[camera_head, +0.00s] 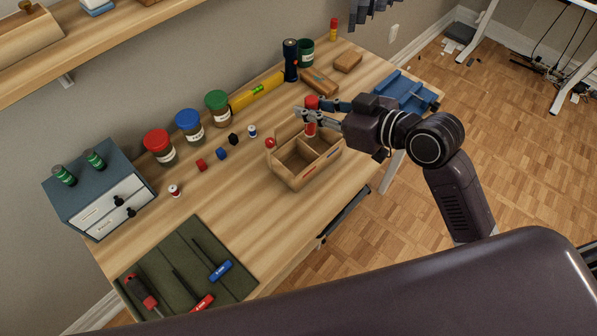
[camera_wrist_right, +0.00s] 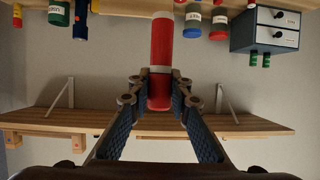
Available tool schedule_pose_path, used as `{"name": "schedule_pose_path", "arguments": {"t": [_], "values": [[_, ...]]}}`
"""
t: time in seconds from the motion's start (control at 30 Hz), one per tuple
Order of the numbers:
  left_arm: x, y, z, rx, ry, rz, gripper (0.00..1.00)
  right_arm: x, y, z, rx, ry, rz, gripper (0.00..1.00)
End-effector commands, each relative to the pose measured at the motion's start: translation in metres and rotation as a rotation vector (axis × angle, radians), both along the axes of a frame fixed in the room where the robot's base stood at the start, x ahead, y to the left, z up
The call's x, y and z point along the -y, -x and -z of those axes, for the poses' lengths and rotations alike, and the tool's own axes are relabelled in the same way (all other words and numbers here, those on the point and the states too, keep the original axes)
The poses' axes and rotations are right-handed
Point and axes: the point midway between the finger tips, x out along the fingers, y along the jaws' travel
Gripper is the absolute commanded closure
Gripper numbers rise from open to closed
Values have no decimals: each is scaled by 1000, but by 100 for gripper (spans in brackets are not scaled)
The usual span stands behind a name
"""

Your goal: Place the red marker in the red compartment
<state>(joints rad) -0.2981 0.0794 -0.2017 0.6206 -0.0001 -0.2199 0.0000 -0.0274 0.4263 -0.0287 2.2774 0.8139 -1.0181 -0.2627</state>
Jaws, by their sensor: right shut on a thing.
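The red marker (camera_wrist_right: 161,45) is held between the fingers of my right gripper (camera_wrist_right: 160,92) in the right wrist view, which looks upside down. In the head view my right gripper (camera_head: 313,115) is shut around the marker (camera_head: 311,102), which stands roughly upright over the back right part of the wooden box. The wooden box (camera_head: 295,182) has divided compartments, with a red label (camera_head: 308,169) and a blue label (camera_head: 333,153) on its front. I cannot tell whether the marker's lower end is inside a compartment. My left gripper is not in view.
A small red rounded thing (camera_head: 270,142) shows at the box's left corner.

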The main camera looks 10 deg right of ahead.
Motion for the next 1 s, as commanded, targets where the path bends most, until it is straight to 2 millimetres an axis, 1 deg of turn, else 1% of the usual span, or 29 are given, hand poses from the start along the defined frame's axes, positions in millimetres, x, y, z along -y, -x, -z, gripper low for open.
{"name": "schedule_pose_path", "arguments": {"t": [0.03, 0.1, 0.2, 0.3, 0.4, 0.47, 0.8, 0.9, 1.0], "values": [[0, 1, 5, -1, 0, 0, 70, -6, -8, 1, 5, 3, 17, 100], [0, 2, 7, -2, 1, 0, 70, -12, -16, -1, 5, 3, 43, 100], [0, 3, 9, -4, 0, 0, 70, -19, -25, -3, 3, 3, 71, 100], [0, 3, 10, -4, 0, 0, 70, -24, -29, -5, 1, 2, 87, 100], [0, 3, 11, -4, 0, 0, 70, -26, -31, 3, -5, 1, 94, 100], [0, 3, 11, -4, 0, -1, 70, -26, -31, 14, -8, 1, 96, 100], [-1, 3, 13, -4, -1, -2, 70, -25, -30, 104, -10, 1, 96, 100], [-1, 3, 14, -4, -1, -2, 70, -25, -30, 127, -8, 3, 95, 100], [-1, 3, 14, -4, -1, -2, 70, -25, -30, 142, -4, 3, 96, 100]]}}
